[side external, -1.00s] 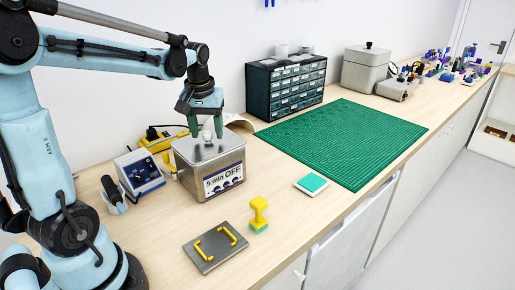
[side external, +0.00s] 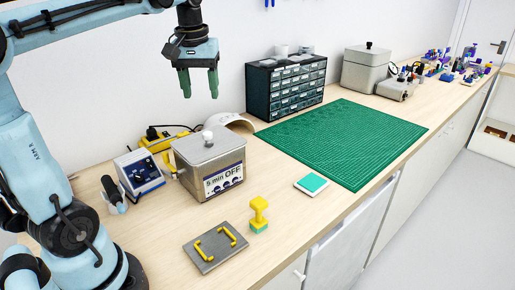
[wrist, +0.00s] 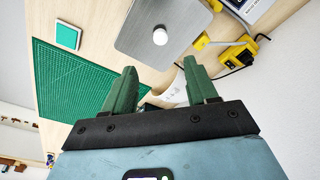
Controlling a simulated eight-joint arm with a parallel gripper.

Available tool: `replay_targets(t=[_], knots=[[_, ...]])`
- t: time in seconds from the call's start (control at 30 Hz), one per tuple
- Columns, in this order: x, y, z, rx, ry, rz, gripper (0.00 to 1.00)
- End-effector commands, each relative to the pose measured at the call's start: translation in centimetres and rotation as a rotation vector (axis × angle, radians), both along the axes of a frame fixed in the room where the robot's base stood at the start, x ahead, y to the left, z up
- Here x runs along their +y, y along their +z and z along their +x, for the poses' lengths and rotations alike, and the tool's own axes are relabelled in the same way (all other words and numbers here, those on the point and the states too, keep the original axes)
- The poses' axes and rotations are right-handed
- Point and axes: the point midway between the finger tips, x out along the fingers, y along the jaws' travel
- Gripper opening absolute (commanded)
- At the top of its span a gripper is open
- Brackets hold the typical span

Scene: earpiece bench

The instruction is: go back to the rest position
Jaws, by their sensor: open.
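My gripper (side external: 199,83) is in the air above and behind the metal box, with its two green fingers apart and nothing between them. It also shows in the wrist view (wrist: 164,92), open and empty. The metal box (side external: 224,182) reads "5 min OFF" on its front and stands on the bench. Its lid (side external: 207,150) with a white knob (side external: 207,136) lies on top. The lid also shows in the wrist view (wrist: 135,35), below my gripper and apart from it.
A grey plate with yellow handles (side external: 208,256), a yellow stamp-like tool (side external: 259,214) and a teal-topped pad (side external: 312,184) lie in front. A blue-white unit (side external: 139,172) stands left. A dark drawer cabinet (side external: 287,88) stands behind. The green mat (side external: 345,140) is clear.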

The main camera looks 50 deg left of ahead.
Motion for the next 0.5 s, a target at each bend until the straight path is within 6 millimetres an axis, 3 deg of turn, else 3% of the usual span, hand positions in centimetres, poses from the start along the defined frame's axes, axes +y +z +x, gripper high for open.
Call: replay_targets(t=[0.17,0.5], knots=[[-2.5,-1.2,-0.2,-0.056,-0.11,0.023,0.58],[-11.7,-8.5,-2.6,-0.307,-0.559,0.127,0.58]])
